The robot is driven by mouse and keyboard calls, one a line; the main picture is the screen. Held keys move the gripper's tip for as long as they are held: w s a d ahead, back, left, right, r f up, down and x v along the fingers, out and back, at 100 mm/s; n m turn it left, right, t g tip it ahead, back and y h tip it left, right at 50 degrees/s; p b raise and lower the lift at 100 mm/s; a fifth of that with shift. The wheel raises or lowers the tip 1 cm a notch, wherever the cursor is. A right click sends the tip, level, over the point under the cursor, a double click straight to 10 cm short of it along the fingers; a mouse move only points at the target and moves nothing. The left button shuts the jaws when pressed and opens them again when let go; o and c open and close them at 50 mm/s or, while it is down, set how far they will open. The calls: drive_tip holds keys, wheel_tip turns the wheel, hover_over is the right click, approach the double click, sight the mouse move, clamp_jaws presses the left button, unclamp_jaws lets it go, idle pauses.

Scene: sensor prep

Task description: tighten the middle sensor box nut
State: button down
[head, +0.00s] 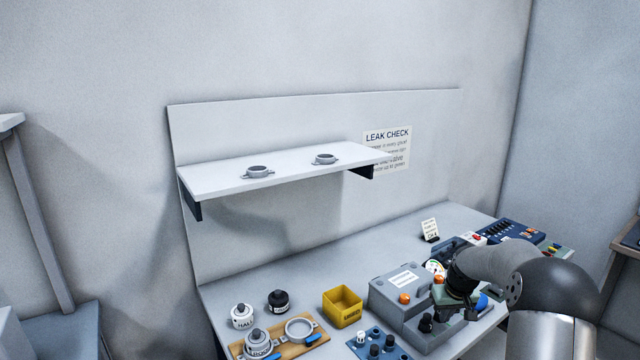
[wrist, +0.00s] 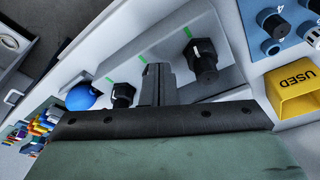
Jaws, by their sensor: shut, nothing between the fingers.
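The grey sensor box (head: 412,324) stands on the bench at the lower right of the head view, under my gripper (head: 452,310). In the wrist view its face (wrist: 170,45) carries a row of fittings with green marks. One black nut (wrist: 200,60) is right of my gripper (wrist: 155,78), and another black nut (wrist: 122,95) is just left of it. The middle green mark (wrist: 142,58) is beside my fingers; the middle nut is hidden behind them. My gripper is shut and holds nothing. I cannot tell whether the fingers touch the nut.
A blue ball (wrist: 82,96) is beyond the left nut. A yellow bin marked USED (wrist: 295,92) and a blue fitting plate (head: 378,345) lie to one side. The grey case (head: 398,280) stands close behind. A shelf (head: 280,170) with two rings hangs above.

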drive_tip(key=p+v, duration=0.1)
drive_tip(key=v, duration=0.1)
drive_tip(key=w+p+v, duration=0.1)
drive_tip(key=v, duration=0.1)
drive_tip(key=shift+r, duration=0.4)
drive_tip(key=s+a+r+g, duration=0.1)
drive_tip(key=s+a+r, duration=0.4)
drive_tip(key=s+a, duration=0.3)
drive_tip(key=s+a+r, duration=0.5)
drive_tip(key=s, duration=0.6)
drive_tip(key=s+a+f, duration=0.1)
drive_tip(key=s+a, duration=0.2)
drive_tip(key=s, duration=0.8)
drive_tip(key=s+a+f+g, duration=0.1)
drive_tip(key=s+a, duration=0.2)
drive_tip(key=s, duration=0.7)
drive_tip(key=shift+s, duration=0.35)
